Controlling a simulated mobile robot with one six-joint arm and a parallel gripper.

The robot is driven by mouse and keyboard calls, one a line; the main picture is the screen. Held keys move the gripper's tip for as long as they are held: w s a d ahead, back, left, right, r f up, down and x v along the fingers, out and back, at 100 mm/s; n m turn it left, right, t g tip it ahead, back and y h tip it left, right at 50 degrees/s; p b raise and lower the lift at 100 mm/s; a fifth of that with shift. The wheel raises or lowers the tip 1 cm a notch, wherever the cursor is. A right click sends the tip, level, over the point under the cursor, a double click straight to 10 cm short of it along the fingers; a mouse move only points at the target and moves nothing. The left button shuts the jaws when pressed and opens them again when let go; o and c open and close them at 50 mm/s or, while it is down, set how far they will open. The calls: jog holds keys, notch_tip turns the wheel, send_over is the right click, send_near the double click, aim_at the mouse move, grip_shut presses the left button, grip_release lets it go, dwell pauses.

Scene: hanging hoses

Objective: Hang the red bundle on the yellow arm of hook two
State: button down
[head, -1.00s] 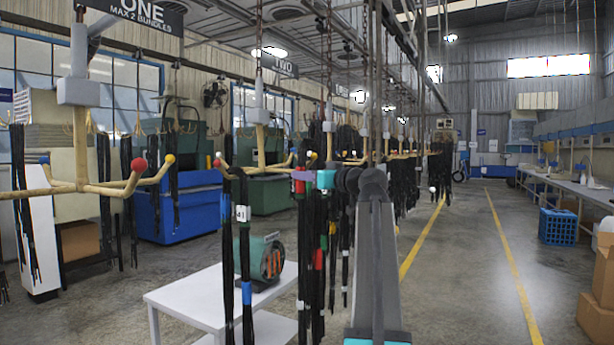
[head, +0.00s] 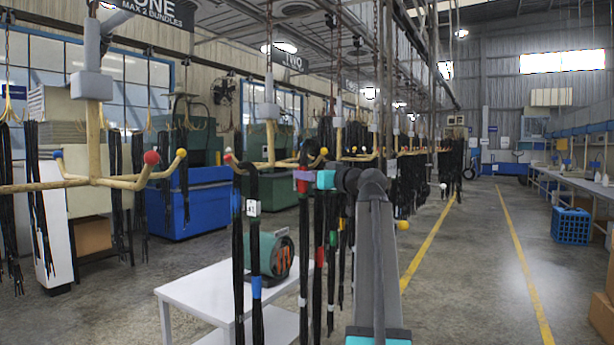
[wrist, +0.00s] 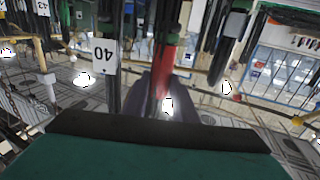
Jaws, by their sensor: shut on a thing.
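The red bundle (head: 319,254), black strands with a red band, hangs below my gripper (head: 304,180), which is shut on it. In the wrist view, the red band (wrist: 166,70) shows between the purple fingers (wrist: 165,95). Hook two (head: 269,112), under the sign TWO, stands behind and left of my gripper. A yellow ball (head: 323,151), seemingly the tip of its yellow arm, shows just above my gripper. A red-tipped arm (head: 228,157) shows at its left. Overlapping strands hide the gap between bundle and arm.
A tagged black bundle (head: 253,240) with a blue band hangs close left of my gripper. Hook one (head: 93,86) stands at left. A white table (head: 200,287) with a green machine (head: 272,254) stands below. The aisle at right is open floor.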

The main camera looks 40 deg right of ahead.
aim_at(304, 193)
jog(key=shift+w+a+f+b, duration=0.1)
jog(key=shift+w+f+b, duration=0.3)
jog(key=shift+f+b, duration=0.25)
jog(key=shift+w+a+f+b, duration=0.1)
jog(key=shift+w+f+b, duration=0.3)
jog(key=shift+f, duration=0.35)
jog(key=shift+w+f+b, duration=0.2)
jog(key=shift+f+b, duration=0.7)
jog(key=shift+f, duration=0.2)
jog(key=c, duration=1.4)
grip_release()
jog(key=shift+a, duration=0.1)
jog(key=shift+o, duration=0.2)
jog(key=shift+f, duration=0.3)
jog(key=s+a+b, duration=0.1)
jog(key=s+b, duration=0.1)
jog(key=s, duration=1.1)
jog(key=shift+s, duration=0.4)
